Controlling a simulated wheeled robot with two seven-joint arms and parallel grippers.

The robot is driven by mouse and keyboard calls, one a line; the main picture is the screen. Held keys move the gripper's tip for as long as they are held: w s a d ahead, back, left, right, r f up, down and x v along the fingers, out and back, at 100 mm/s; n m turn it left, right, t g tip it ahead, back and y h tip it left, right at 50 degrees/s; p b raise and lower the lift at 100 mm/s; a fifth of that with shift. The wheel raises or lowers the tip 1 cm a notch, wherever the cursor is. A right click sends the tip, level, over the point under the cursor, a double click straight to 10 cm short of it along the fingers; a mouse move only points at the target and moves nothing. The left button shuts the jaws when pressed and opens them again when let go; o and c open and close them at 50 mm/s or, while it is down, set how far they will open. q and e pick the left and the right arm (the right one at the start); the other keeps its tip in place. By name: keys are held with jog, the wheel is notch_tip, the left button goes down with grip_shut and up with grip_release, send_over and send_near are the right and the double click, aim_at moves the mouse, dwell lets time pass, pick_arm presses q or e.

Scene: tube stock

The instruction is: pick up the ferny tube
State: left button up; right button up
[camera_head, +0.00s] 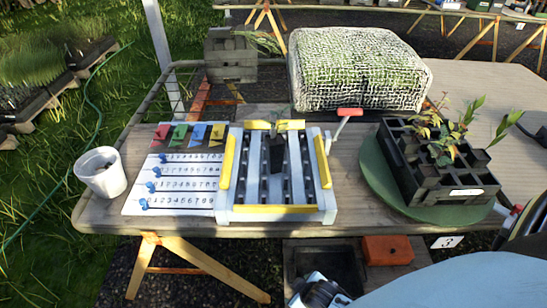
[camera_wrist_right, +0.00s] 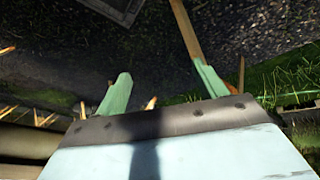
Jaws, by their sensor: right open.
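A black tray (camera_head: 440,190) of square cells stands on a round green turntable (camera_head: 378,185) at the right of the table. Several planted tubes stand in it, with reddish leaves (camera_head: 428,118) at the left and broad green leaves (camera_head: 505,124) at the right. I cannot tell which one is ferny. One dark tube (camera_head: 276,155) with a small green plant stands upright in the yellow-edged rack (camera_head: 275,209) at the centre. My right gripper (camera_wrist_right: 163,88) is open and empty in the right wrist view, over ground, away from the tubes. My left gripper is out of view.
A white cup (camera_head: 103,175) and a numbered board (camera_head: 175,190) are on the left. A red-handled tool (camera_head: 349,112) stands by the rack. A large netted block (camera_head: 355,70) and a grey crate (camera_head: 230,58) are behind. An orange box (camera_head: 388,249) is below the front edge.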

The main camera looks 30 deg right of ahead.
jog(key=w+a+r+n+t+p, duration=0.1)
jog(key=w+r+t, duration=0.4)
jog(key=r, duration=0.7)
jog(key=w+a+r+n+t, duration=0.1)
jog(key=w+r+t, duration=0.1)
jog(key=w+r, duration=0.75)
jog(key=w+a+r+n+t+p, duration=0.1)
jog(key=w+r+t, duration=0.3)
jog(key=r, duration=1)
jog(key=w+a+r+n+g+y, duration=0.1)
jog(key=w+a+r+n+y, duration=0.2)
jog(key=a+r+n+y, duration=1.1)
jog(key=n+g+h, duration=1.1)
jog(key=n+h, duration=0.2)
jog(key=h, duration=0.1)
send_near(274, 141)
jog(key=f, duration=0.1)
jog(key=x, duration=0.7)
jog(key=shift+w, duration=0.2)
jog(key=shift+d+x, duration=0.2)
jog(key=shift+x, duration=1.25)
jog(key=shift+d+x, duration=0.2)
jog(key=shift+x, duration=1.3)
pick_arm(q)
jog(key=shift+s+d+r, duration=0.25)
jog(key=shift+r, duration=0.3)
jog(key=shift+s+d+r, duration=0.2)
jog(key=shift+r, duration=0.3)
pick_arm(e)
jog(key=shift+s, duration=0.1)
